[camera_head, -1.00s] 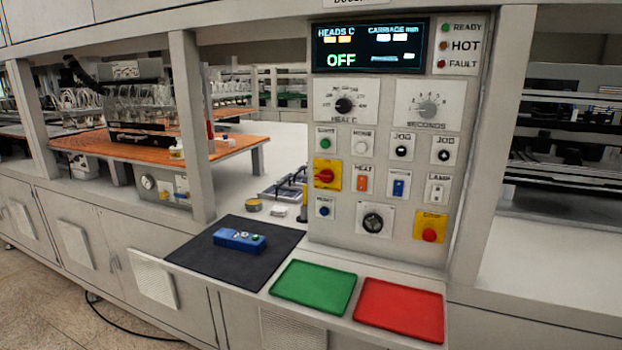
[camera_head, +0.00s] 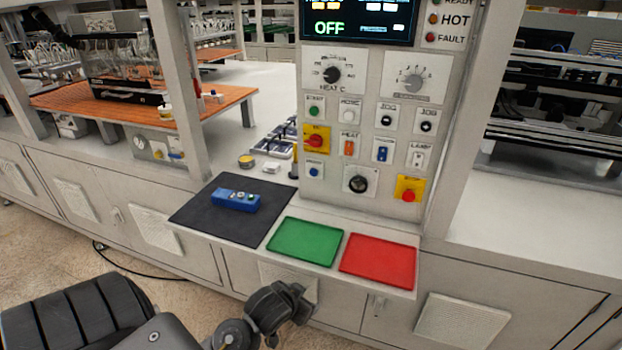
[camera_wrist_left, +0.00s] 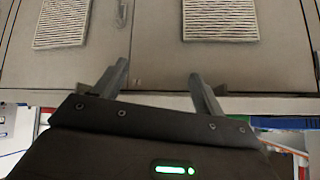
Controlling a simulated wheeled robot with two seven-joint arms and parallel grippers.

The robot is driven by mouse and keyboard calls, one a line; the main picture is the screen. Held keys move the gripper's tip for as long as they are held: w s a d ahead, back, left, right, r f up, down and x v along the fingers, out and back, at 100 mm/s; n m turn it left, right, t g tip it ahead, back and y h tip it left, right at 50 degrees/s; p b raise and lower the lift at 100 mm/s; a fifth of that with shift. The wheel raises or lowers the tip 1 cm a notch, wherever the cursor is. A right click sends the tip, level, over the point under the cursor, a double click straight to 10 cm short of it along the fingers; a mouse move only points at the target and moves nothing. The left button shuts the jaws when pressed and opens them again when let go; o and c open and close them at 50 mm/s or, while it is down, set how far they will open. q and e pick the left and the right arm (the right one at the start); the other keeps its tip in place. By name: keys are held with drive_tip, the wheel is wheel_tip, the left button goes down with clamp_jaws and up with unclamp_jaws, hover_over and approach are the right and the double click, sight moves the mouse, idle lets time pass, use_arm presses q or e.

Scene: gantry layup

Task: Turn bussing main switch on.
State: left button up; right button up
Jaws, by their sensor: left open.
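The control panel (camera_head: 335,200) carries a red rotary switch (camera_head: 315,140) on a yellow plate at its left side, which looks like the main switch. Its label is too small to read surely. The display (camera_head: 357,22) above reads OFF. My left gripper (camera_wrist_left: 158,82) is open and empty in the left wrist view, facing the cabinet doors. In the head view my left arm's dark end is low in the picture, below the shelf and well apart from the panel. My right gripper is not in view.
A green tray (camera_head: 305,258), a red tray (camera_head: 378,281) and a black mat (camera_head: 190,212) with a blue device (camera_head: 236,199) lie on the shelf below the panel. A red mushroom button (camera_head: 408,195) on yellow sits at the panel's lower right. Cabinet doors stand below.

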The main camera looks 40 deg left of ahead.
use_arm(q)
wheel_tip(320, 180, up, 4)
drive_tip(key=n+t+y, duration=0.4)
drive_tip(key=t, duration=0.5)
approach(312, 144)
drive_tip(key=p+x, duration=0.3)
drive_tip(key=x, duration=0.4)
drive_tip(key=shift+w+a+r+p, duration=0.1)
drive_tip(key=shift+w+a+p, duration=0.05)
drive_tip(key=shift+w+p, duration=0.2)
drive_tip(key=shift+x, duration=0.75)
drive_tip(key=c, duration=1)
